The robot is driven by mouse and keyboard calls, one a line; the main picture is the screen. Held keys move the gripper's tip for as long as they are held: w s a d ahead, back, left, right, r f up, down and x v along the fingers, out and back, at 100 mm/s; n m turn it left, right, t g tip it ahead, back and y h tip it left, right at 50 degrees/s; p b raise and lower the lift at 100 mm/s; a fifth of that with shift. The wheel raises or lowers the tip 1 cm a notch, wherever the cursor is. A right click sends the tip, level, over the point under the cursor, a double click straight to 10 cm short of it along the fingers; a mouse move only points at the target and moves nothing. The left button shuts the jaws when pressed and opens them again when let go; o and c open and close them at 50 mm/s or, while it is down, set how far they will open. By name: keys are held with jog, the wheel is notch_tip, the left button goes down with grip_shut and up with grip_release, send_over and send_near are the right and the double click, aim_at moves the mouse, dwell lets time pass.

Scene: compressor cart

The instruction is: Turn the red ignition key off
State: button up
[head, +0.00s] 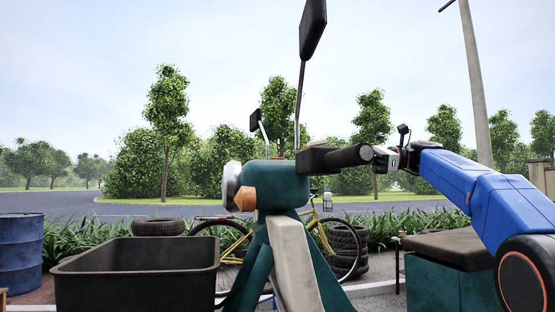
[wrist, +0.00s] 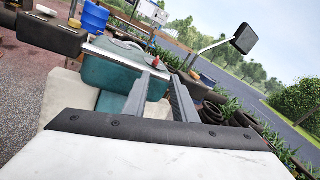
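A small red piece (wrist: 155,62), which looks like the ignition key, shows in the wrist view just beyond my fingertips, on or by the teal console (wrist: 125,65). Its turned position is too small to tell. My gripper (wrist: 160,77) has two grey fingers with a clear gap between them. It is open and empty, pointing at the console and apart from the red piece. In the head view my gripper (head: 380,158) is by the end of the black handlebar grip (head: 350,156), right of the teal cart front (head: 275,187).
A mirror (head: 312,28) rises on a stalk above the handlebar. Another mirror (wrist: 244,38) shows in the wrist view. A black tub (head: 135,268) stands at the left front, and a dark seat (head: 450,248) lies below my arm. A yellow bicycle (head: 235,240) is behind the cart.

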jog(key=a+m, duration=0.1)
jog(key=a, duration=0.5)
jog(key=a+m, duration=0.1)
jog(key=a, duration=0.4)
jog(key=a+m, duration=0.1)
jog(key=a, duration=0.5)
jog(key=shift+s+a+m, duration=0.35)
jog(key=shift+s+m, duration=0.05)
grip_shut()
